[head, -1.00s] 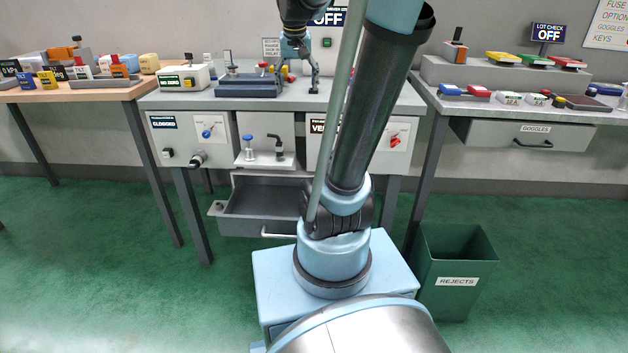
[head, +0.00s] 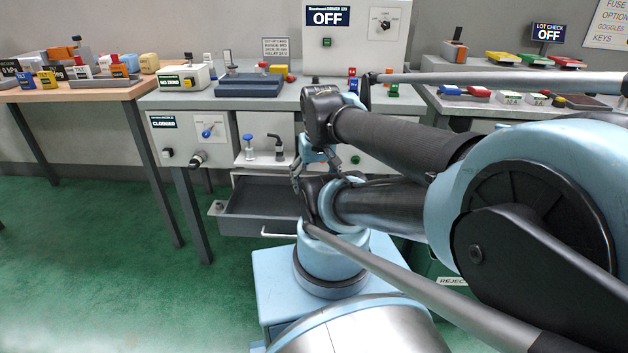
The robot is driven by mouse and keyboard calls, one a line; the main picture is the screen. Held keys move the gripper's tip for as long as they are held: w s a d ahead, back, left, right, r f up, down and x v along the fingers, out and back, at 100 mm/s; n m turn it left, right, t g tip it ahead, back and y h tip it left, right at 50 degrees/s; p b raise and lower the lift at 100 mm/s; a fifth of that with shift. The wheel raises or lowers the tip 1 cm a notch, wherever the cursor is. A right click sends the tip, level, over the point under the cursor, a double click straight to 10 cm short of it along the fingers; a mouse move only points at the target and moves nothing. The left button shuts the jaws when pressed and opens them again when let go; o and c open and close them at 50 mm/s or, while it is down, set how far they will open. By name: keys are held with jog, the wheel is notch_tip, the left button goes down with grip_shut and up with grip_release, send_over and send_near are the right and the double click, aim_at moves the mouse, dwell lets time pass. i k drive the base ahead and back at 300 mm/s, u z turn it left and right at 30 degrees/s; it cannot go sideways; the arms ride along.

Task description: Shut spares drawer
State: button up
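The spares drawer (head: 262,228) is the open grey drawer under the middle bench. It is pulled out toward me, and its inside looks empty where it shows. Its light bar handle (head: 277,235) shows at the front, and its right end is hidden behind my arm. My gripper (head: 300,180) hangs low in front of the bench, near the drawer's right side and above its height. It is small and partly hidden by my arm, so I cannot tell whether its fingers are apart or touch the drawer.
The middle bench (head: 222,103) carries a blue-grey fixture (head: 249,86) and a control panel reading OFF. A shelf under it holds a blue-topped valve (head: 249,148). A green rejects bin (head: 432,268) stands right, mostly behind my arm. The floor left of the drawer is clear.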

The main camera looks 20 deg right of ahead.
aim_at(259, 207)
jog(key=u, duration=1.05)
jog(key=k, duration=0.8)
jog(key=z, duration=1.5)
